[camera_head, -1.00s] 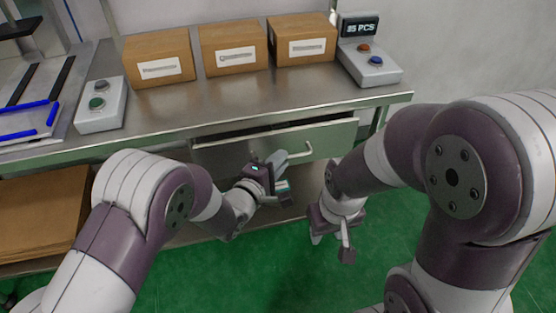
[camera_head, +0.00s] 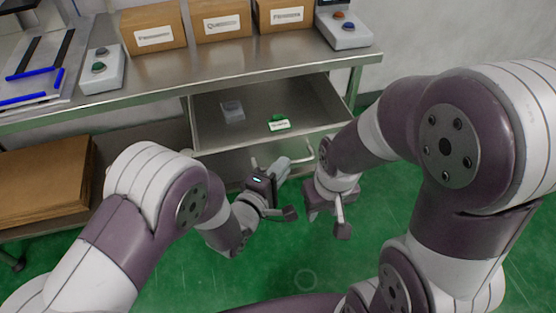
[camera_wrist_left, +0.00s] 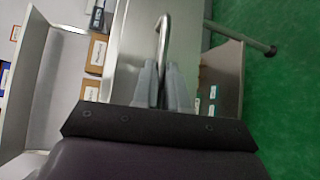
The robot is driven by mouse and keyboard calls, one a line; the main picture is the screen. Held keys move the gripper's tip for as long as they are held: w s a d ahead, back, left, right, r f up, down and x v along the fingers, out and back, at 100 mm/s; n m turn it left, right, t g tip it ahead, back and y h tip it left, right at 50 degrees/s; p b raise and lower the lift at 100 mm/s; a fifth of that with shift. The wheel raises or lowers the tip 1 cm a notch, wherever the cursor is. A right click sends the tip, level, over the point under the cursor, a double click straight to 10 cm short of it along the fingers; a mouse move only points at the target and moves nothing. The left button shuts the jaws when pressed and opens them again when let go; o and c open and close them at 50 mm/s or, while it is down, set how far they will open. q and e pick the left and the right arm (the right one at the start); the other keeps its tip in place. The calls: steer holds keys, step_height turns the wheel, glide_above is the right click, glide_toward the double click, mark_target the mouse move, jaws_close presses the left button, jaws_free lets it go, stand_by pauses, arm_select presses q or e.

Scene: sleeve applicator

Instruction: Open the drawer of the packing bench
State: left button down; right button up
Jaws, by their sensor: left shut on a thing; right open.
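The drawer (camera_head: 225,155) of the packing bench (camera_head: 140,89) stands pulled well out, and its inside shows. A green and white item (camera_head: 278,123) and a pale grey item (camera_head: 232,110) lie in it. My left gripper (camera_head: 283,168) is at the drawer front, shut on the metal handle (camera_wrist_left: 166,32). The left wrist view shows the fingers (camera_wrist_left: 162,85) on both sides of the handle bar. My right gripper (camera_head: 333,215) hangs open and empty, right of the drawer front, above the green floor.
Several cardboard boxes (camera_head: 152,27), a left button box (camera_head: 101,70) and a right button box (camera_head: 345,30) stand on the bench top. Flat brown cardboard (camera_head: 40,190) lies on the lower shelf at left. Green floor (camera_head: 310,255) in front is free.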

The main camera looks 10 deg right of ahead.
arm_select(q)
steer(key=shift+s+f, duration=0.1)
steer(key=shift+s, duration=0.05)
steer(key=c, duration=1.2)
jaws_free()
steer(key=shift+o, duration=0.2)
steer(key=p+v, duration=0.1)
steer(key=v, duration=0.6)
steer(key=shift+s+a, duration=0.15)
steer(key=shift+a, duration=0.05)
